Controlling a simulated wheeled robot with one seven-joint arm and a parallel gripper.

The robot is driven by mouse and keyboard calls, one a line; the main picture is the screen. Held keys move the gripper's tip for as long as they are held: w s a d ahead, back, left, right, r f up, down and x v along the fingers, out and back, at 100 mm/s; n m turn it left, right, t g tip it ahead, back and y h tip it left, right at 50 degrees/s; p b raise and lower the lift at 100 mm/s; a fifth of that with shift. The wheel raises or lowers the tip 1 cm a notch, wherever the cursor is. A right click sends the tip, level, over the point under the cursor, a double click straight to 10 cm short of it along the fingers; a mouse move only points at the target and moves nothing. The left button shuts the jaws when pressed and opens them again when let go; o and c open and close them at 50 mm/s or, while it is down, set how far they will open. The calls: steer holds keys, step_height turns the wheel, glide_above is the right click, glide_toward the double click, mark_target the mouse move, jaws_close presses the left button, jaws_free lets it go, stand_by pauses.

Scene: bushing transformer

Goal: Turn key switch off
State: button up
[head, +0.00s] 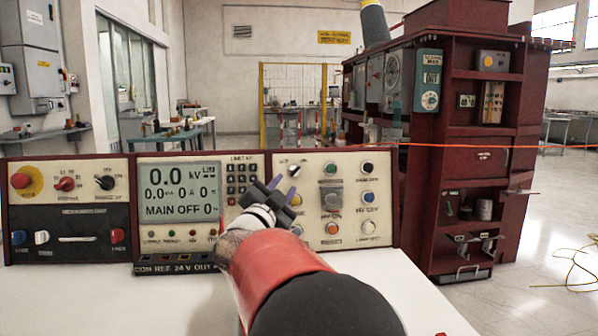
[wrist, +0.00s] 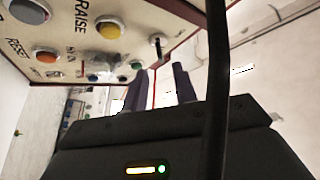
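The control panel (head: 325,240) stands on a white bench, with its display (head: 179,193) reading 0.0 kV and "MAIN OFF". A small silver-and-dark switch (head: 294,171) sits at the upper left of its right-hand section. I cannot tell for certain which control is the key switch; a black rotary knob (head: 104,183) is on the left section. My gripper (head: 273,190) is in front of the panel, just below and left of the small switch. In the wrist view the two dark fingers (wrist: 158,84) are apart with nothing seen between them; a small dark-levered switch (wrist: 157,47) lies beyond them.
A red emergency button (head: 21,181) and a red knob (head: 65,184) are on the left section. Several coloured buttons, including a green one (head: 330,168), crowd the right section. A dark red cabinet (head: 480,200) stands at right. The white bench (head: 390,290) is clear in front.

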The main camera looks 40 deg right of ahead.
mark_target(294, 174)
steer(key=p+x, duration=0.1)
steer(key=x, duration=0.5)
steer(key=shift+w+d+r, duration=0.1)
steer(key=shift+d, duration=0.1)
jaws_close()
